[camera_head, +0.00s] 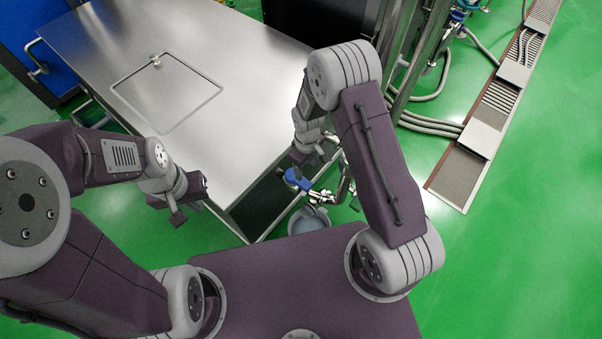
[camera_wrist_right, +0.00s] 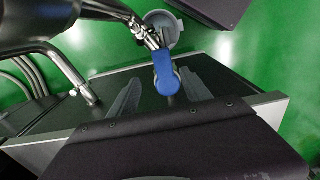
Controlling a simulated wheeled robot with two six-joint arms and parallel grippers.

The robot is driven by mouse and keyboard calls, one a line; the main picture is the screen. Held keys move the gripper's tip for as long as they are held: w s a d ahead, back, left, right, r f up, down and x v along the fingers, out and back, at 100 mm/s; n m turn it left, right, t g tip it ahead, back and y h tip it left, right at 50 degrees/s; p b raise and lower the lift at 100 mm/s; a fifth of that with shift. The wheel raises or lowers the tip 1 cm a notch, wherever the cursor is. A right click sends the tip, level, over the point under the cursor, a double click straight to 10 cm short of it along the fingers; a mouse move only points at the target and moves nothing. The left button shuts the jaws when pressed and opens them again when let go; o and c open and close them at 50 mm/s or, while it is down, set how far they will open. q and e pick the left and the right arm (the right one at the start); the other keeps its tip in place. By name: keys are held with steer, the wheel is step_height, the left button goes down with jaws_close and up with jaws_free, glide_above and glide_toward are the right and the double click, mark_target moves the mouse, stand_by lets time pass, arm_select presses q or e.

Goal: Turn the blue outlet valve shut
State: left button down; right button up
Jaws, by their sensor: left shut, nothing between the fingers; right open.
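The blue outlet valve handle (camera_head: 297,179) sits on a metal pipe fitting beside the front end of the steel table. My right gripper (camera_head: 313,155) is just above it in the head view. In the right wrist view the blue handle (camera_wrist_right: 166,74) lies between the two fingers of my open right gripper (camera_wrist_right: 160,80), with no clear sign of contact. The handle points toward the gripper's palm. My left gripper (camera_head: 184,204) is shut and empty, near the table's left front edge, away from the valve.
The steel table (camera_head: 235,75) has a square hatch (camera_head: 167,93) in its top. A round grey container (camera_head: 309,220) stands on the green floor below the valve. Metal pipes (camera_wrist_right: 72,72) run beside the valve. Grey hoses (camera_head: 430,122) lie on the floor at right.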

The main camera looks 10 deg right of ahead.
mark_target(305, 183)
steer(key=f, duration=0.9)
steer(key=shift+s+a+b, duration=0.2)
steer(key=shift+s+b, duration=0.1)
steer(key=shift+b, duration=0.05)
jaws_close()
stand_by(0.9)
